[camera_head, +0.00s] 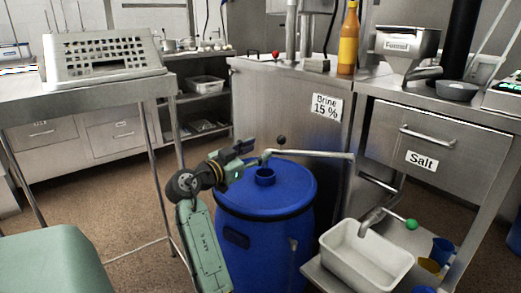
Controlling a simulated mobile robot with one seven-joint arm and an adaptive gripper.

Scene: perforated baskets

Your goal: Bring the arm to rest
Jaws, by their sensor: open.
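My arm reaches up in front of the blue barrel and is bent at its dark joint. My gripper (247,152) is at the upper left of the barrel lid, its dark fingers apart. I see nothing held between them. It overlaps the left end of a metal pipe (310,154) in the picture; I cannot tell if they touch.
The blue barrel (262,230) stands close behind my arm. A perforated metal basket (105,57) sits on the left steel table (60,98). A white tub (367,255) is at the lower right, below a spout with a green knob (411,225). A salt drawer (430,145) is at the right.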

